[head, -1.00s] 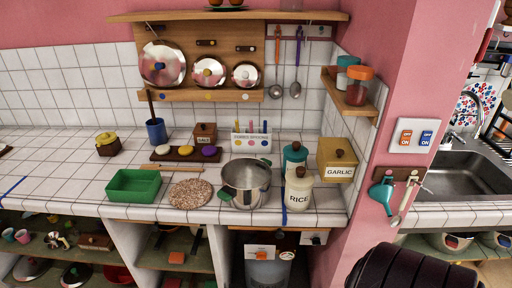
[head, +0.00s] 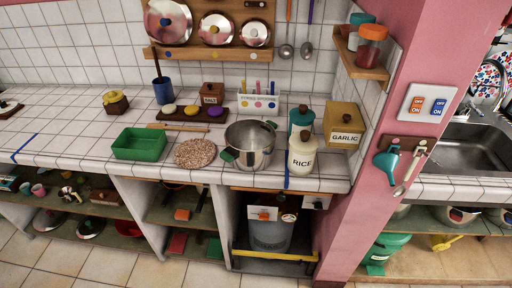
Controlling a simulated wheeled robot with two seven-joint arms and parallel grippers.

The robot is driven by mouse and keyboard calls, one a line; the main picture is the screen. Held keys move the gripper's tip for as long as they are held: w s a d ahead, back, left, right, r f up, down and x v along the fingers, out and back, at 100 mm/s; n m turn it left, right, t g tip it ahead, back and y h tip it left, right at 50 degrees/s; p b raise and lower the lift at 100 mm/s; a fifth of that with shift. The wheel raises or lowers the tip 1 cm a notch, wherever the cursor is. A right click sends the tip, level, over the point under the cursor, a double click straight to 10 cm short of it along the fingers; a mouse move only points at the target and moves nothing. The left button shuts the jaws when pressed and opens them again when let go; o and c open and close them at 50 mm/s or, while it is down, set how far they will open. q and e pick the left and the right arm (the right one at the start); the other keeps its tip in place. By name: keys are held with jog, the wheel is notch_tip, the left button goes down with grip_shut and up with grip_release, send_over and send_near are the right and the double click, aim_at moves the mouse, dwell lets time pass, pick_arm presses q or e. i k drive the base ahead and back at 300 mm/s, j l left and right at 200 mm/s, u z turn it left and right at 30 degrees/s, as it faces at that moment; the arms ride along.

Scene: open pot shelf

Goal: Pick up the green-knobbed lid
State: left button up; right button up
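Three shiny lids hang on the wooden wall rack: a large lid (head: 167,22), a middle lid (head: 216,29) and a small lid (head: 255,34). Several more lids lie on the low shelf at the left, among them a left one (head: 48,220), a dark one (head: 90,228) and a right one (head: 128,228). They are small in view, and I cannot tell for sure which lid has a green knob. A steel pot (head: 249,144) with green handles stands open on the counter. Neither of my grippers is in view.
A green tray (head: 139,144), a round speckled trivet (head: 195,153), a rice jar (head: 301,153) and a garlic box (head: 344,124) stand on the tiled counter. Upright dividers split the shelves below. A pink wall edge (head: 385,100) juts out at the right. The floor at lower left is clear.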

aim_at(91, 226)
jog(key=u, duration=1.55)
jog(key=z, duration=0.4)
jog(key=i+j+z, duration=0.1)
jog(key=z, duration=0.3)
jog(key=j+z, duration=0.15)
jog(key=z, duration=0.25)
jog(key=i+j+z, duration=0.2)
jog(key=j+z, duration=0.15)
jog(key=j, duration=0.45)
jog(key=i+j+z, duration=0.1)
jog(key=j+z, duration=0.25)
jog(key=j, duration=0.5)
jog(key=j+z, duration=0.3)
jog(key=j, duration=0.55)
